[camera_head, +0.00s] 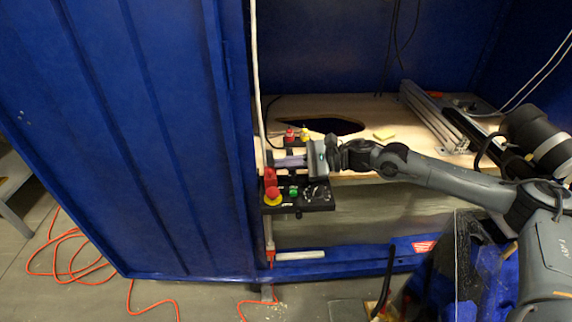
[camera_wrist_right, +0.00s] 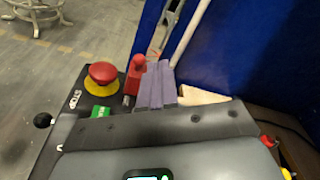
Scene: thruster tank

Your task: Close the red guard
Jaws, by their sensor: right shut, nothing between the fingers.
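The control box (camera_head: 308,203) is a black panel at the front of the wooden bench. Its red guard (camera_head: 270,176) stands up near the panel's left edge, behind the red stop button on its yellow base (camera_head: 272,193). In the right wrist view, the red guard (camera_wrist_right: 135,75) stands upright just left of my fingers. My right gripper (camera_head: 280,163) is shut and empty, reaching in from the right just behind the guard. Its purple-grey fingers also show in the right wrist view (camera_wrist_right: 157,88). Whether they touch the guard I cannot tell. My left gripper is out of view.
A green button (camera_head: 293,191) sits right of the stop button. A blue door (camera_head: 130,130) fills the left side. A white cable hangs near the door's edge. The bench (camera_head: 365,110) has a dark hole and metal profiles (camera_head: 430,115) at right. An orange hose (camera_head: 70,255) lies on the floor.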

